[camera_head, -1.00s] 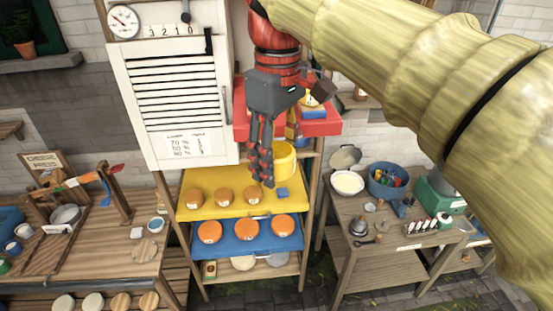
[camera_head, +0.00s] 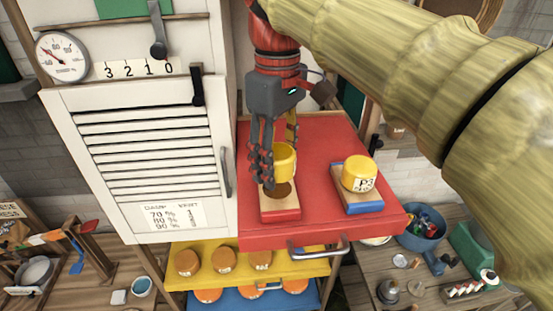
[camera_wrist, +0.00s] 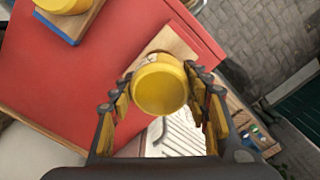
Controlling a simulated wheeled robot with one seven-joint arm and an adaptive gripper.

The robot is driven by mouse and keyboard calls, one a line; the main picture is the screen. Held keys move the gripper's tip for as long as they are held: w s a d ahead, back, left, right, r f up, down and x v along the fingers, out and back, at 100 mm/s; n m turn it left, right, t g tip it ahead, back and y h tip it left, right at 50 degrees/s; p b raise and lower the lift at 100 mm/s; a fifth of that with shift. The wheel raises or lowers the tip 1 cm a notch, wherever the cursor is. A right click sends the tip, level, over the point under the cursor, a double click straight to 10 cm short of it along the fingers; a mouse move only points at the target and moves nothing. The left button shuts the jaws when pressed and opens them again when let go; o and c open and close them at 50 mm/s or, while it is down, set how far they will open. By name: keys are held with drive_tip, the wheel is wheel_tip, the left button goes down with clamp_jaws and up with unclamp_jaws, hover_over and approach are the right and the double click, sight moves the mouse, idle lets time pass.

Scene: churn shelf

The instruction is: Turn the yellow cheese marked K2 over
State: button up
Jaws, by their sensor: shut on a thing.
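A yellow cheese (camera_head: 286,158) is between the fingers of my gripper (camera_head: 275,165), which is shut on it. No K2 mark can be read on it. In the wrist view the held cheese (camera_wrist: 158,90) shows a plain round face towards the camera, between both fingers of my gripper (camera_wrist: 160,105). The cheese looks held a little above a wooden board with a red end (camera_head: 281,215) on the red shelf (camera_head: 325,150). A dark round patch, perhaps a shadow, lies on that board.
A second yellow cheese (camera_head: 359,173), marked with what looks like P3, sits on a blue-ended board (camera_head: 362,207) to the right. A white slatted cabinet (camera_head: 150,150) stands close on the left. A yellow shelf (camera_head: 225,266) with orange cheeses is below.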

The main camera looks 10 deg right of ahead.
sight(277, 188)
drive_tip(key=shift+w, duration=0.1)
drive_tip(key=shift+f+b, duration=1.8)
drive_tip(key=shift+f, duration=0.15)
drive_tip(key=o, duration=1.4)
drive_tip(key=shift+o, duration=0.2)
